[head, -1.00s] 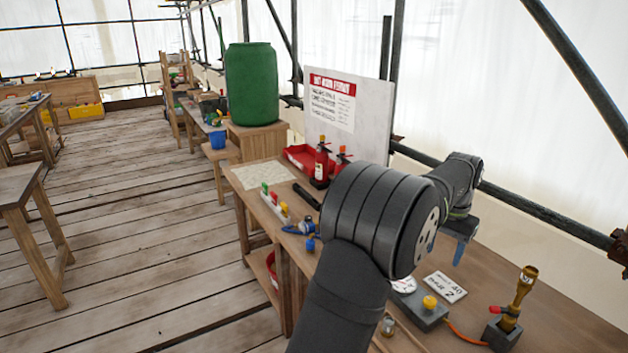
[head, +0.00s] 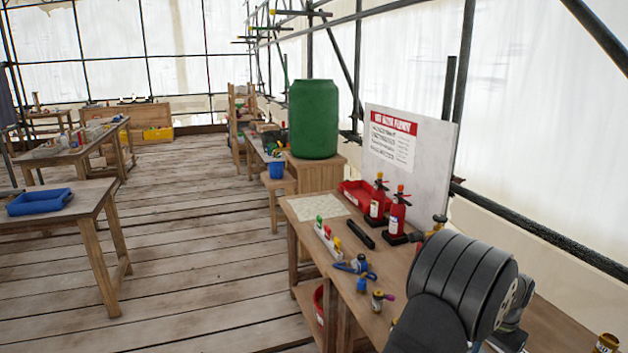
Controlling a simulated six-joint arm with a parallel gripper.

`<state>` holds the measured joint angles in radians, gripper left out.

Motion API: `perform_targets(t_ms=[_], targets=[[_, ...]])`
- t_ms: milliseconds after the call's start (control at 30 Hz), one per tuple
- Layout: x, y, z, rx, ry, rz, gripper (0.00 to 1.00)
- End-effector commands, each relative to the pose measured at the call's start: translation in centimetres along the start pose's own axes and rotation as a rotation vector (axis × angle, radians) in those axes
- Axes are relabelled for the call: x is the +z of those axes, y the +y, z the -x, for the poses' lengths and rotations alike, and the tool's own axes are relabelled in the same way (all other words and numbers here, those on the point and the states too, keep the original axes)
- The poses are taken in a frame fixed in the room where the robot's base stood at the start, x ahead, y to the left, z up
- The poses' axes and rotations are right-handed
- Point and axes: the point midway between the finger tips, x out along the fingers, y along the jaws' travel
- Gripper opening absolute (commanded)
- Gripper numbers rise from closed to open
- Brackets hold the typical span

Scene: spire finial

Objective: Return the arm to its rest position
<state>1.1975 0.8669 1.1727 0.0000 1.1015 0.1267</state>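My dark grey arm (head: 462,285) rises from the bottom right of the head view, over the right part of the workbench (head: 300,235). Its large ribbed joint hides much of the bench behind it. Only a small piece of the arm beyond that joint shows at its right. My gripper is not in view, so whether it is open or shut does not show.
Two red extinguishers (head: 397,215) and a red tray (head: 356,193) stand before a white notice board (head: 412,150). A coloured block strip (head: 328,240) and blue fittings (head: 355,267) lie near the bench's front edge. A green barrel (head: 313,120) stands behind.

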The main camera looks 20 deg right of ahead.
Motion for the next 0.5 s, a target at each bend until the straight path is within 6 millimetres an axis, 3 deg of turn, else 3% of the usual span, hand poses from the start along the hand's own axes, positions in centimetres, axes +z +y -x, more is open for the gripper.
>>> perform_targets(t_ms=[367,500], targets=[[0.00,0.00,-0.07,0.000,0.000,0.002,0.53],[-0.04,-0.01,0.80,0.000,0.001,0.000,0.53]])
